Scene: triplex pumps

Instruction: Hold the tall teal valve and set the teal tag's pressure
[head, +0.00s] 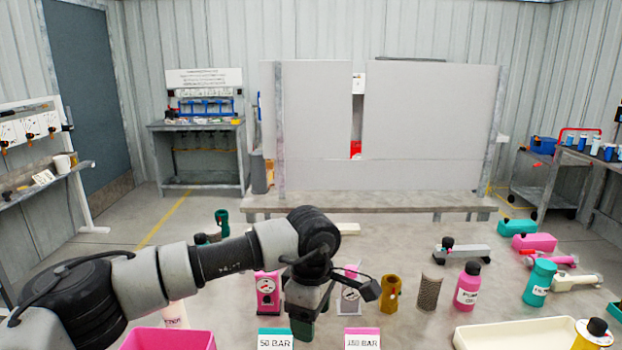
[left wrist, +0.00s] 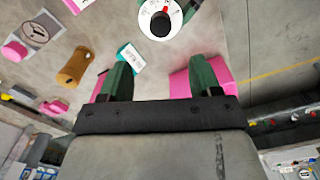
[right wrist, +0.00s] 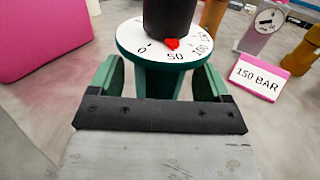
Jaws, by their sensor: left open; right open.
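The tall teal valve (right wrist: 170,84) stands upright in the right wrist view, with a white dial (right wrist: 132,40), a black knob (right wrist: 170,18) and a red pointer near 50. My right gripper (right wrist: 158,74) is open, its fingers on either side of the teal body; contact cannot be told. My left gripper (left wrist: 160,70) is open and empty; it also shows in the head view (head: 303,322). A white dial with a black knob (left wrist: 160,24) lies beyond its fingertips, apparently the same valve. The teal tag (head: 275,340) reads 50 BAR and shows in the left wrist view (left wrist: 131,57).
A pink tag (head: 361,340) reads 150 BAR. Pink (head: 266,293) and pale (head: 349,295) gauges stand behind the tags. A pink tray (head: 170,340) is at front left, a cream tray (head: 515,335) at front right. Bottles (head: 468,287) stand to the right.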

